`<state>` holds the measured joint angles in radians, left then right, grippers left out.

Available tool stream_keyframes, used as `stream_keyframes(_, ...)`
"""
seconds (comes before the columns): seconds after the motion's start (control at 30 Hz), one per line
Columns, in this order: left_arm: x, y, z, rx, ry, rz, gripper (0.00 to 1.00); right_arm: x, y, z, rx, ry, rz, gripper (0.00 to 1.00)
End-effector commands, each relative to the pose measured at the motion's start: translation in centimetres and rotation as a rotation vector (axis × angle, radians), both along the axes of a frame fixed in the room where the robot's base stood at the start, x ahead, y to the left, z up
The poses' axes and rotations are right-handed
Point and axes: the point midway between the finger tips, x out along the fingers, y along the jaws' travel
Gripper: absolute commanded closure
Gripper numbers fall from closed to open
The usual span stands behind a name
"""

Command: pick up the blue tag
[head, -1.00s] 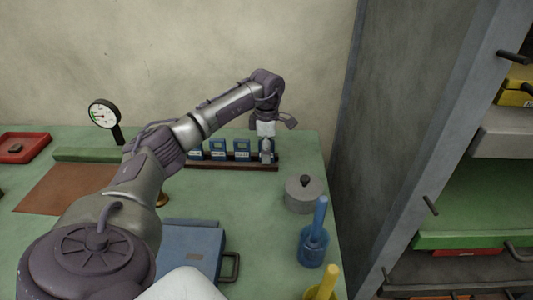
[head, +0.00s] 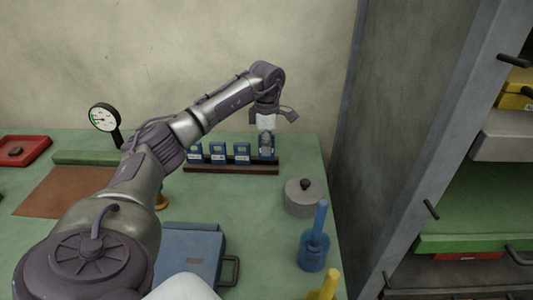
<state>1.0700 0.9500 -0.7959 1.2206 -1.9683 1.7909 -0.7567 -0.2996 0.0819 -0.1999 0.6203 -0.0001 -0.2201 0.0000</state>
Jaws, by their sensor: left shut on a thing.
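Several blue tags with white labels are lined up along a dark brown rack (head: 232,168) at the back of the green bench. Three of them, the left tag (head: 195,154), the second tag (head: 217,153) and the third tag (head: 242,153), stand clear of the gripper. My left gripper (head: 266,146) points down at the rack's right end and is shut on the rightmost blue tag (head: 274,143). The fingers cover most of that tag. I cannot tell whether its lower edge still touches the rack. My right gripper is out of view.
A grey lidded pot (head: 302,200) stands right of the rack, with a blue cup and handle (head: 313,250) nearer. A blue case (head: 190,252) lies in front. A gauge (head: 104,117) and red tray (head: 22,150) are at left. A grey shelf unit (head: 400,120) borders the right.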

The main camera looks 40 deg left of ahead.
Motion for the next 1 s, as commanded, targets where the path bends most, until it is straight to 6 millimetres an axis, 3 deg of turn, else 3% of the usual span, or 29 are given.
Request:
stream_keyframes(0.03,0.1,0.0,1.2,0.000,-0.005,0.000,1.00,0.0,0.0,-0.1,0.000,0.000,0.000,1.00)
stream_keyframes(0.5,4.1,-8.6,6.7,-0.001,-0.002,-0.003,1.00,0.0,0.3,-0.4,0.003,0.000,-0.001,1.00)
stream_keyframes(0.7,4.9,-10.2,7.8,-0.001,-0.001,0.000,1.00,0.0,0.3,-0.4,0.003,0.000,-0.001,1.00)
stream_keyframes(1.0,5.0,-10.6,8.0,-0.001,0.001,0.000,1.00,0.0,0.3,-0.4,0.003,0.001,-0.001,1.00)
